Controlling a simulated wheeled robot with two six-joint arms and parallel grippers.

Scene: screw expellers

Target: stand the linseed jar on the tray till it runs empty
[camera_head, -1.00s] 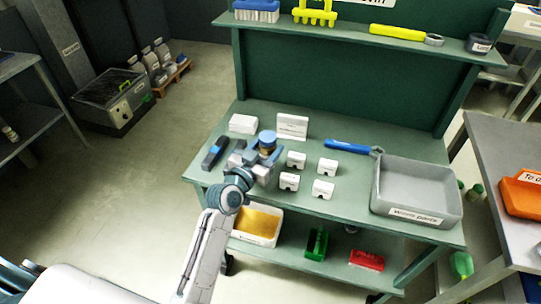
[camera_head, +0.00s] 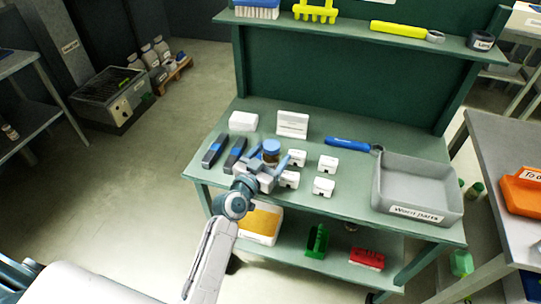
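A small jar with a blue lid and amber contents (camera_head: 271,151) is upright on the green bench, left of the middle. My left gripper (camera_head: 270,161) is right at the jar, its fingers spread apart on the near side. The jar's lower part is hidden behind the gripper, so I cannot tell what it stands on. No label on the jar is readable. A grey tray marked "Worn parts" (camera_head: 416,212) sits at the bench's right end. A white container with yellow contents (camera_head: 260,222) is on the lower shelf. My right gripper is not in view.
Several small white blocks (camera_head: 324,187) stand right of the gripper. Two dark tools with blue parts (camera_head: 214,150) lie to its left. White boxes (camera_head: 292,124) and a blue-handled tool (camera_head: 348,144) are behind. A green holder (camera_head: 317,241) and red item (camera_head: 367,259) are below.

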